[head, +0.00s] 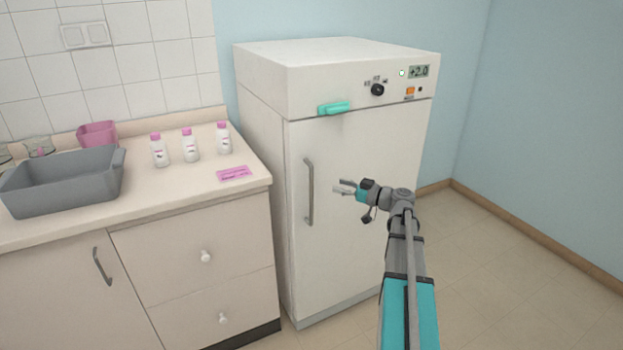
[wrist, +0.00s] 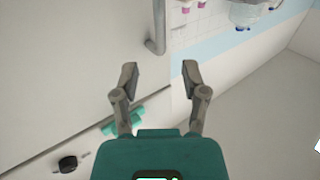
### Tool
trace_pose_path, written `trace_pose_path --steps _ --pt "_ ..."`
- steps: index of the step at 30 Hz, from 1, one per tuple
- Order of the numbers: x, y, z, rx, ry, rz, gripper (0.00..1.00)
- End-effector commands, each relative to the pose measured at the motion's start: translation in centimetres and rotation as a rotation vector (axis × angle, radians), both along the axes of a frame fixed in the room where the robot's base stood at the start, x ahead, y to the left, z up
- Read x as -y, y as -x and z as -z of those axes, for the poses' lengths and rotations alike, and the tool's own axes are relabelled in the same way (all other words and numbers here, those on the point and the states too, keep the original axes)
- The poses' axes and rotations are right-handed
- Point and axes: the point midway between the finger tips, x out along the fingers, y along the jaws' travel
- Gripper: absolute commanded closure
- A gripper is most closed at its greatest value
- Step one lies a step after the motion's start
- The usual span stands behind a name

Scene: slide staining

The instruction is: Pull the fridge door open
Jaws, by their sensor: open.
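The white fridge (head: 265,75) stands against the blue wall with its door (head: 375,230) shut. A grey vertical bar handle (head: 309,192) is fixed near the door's left edge. My gripper (head: 343,187) is open and empty, to the right of the handle in the head view, with its fingers pointing left. In the wrist view the fingertips (wrist: 160,70) are spread apart, and one end of the handle (wrist: 157,38) shows just beyond them, in line with the gap. The handle is not between the fingers.
A teal thing (head: 334,108) sits at the top of the door, below a control panel (head: 400,82). A counter (head: 190,183) on the left carries a grey basin (head: 65,190), several pink-capped bottles (head: 190,147) and a pink item (head: 234,173). Floor to the right is clear.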

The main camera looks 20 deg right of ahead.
Motion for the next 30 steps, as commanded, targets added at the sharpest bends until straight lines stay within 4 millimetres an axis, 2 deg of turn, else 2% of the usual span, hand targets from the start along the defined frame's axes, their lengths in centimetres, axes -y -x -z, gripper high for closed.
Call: trace_pose_path --steps 18,24,30 --pt "-5.1 -7.2 0.0 0.0 0.0 -0.002 0.43" --pt "-6.1 -8.4 0.0 0.0 0.0 -0.002 0.43" --pt "-6.3 -8.7 0.0 0.0 0.0 -0.001 0.43"
